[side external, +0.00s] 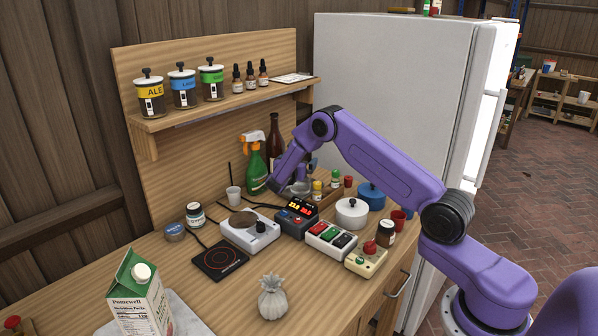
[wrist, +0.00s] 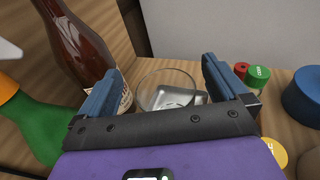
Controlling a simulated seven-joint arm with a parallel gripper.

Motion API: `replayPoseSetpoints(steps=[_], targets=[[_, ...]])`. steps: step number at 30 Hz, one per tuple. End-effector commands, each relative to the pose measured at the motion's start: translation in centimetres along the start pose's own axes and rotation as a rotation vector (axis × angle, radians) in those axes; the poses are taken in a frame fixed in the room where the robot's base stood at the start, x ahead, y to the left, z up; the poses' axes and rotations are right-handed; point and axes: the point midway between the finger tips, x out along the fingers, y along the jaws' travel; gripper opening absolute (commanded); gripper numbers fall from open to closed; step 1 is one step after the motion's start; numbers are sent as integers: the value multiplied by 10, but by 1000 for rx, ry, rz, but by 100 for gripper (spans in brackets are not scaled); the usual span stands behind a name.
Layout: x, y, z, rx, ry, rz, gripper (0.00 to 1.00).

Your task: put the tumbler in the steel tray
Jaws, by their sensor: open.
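A clear glass tumbler (wrist: 150,92) shows in the wrist view, with its round rim between my two blue fingers. My gripper (wrist: 160,72) is open, one finger to each side of the tumbler; I cannot tell whether either touches it. The small shiny steel tray (wrist: 187,98) shows behind and through the glass, so I cannot tell whether the two touch. In the side external view my gripper (side external: 281,186) is low at the back of the counter, and the tumbler and tray are hard to make out there.
A brown bottle (wrist: 80,42) stands close left of my gripper, and a green spray bottle (side external: 256,165) is beside it. Small capped bottles (wrist: 257,76) and a blue pot (wrist: 303,92) are to the right. Several devices, including a scale (side external: 250,232), crowd the counter in front.

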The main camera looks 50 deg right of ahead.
Motion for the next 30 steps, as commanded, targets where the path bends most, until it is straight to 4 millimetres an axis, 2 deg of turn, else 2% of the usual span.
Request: replayPoseSetpoints(steps=[3, 6, 11, 14, 17, 22, 26, 30], targets=[[-2, 0, 14, 1, 1, -1, 100], [-2, 0, 20, 0, 1, -1, 100], [-4, 0, 23, 1, 2, -1, 100], [-13, 1, 26, 24, 20, 0, 100], [-39, 2, 34, 91, 73, -3, 100], [-114, -8, 46, 267, 242, -20, 100], [-175, -30, 48, 396, 394, -47, 100], [-240, -64, 47, 516, 567, -92, 100]])
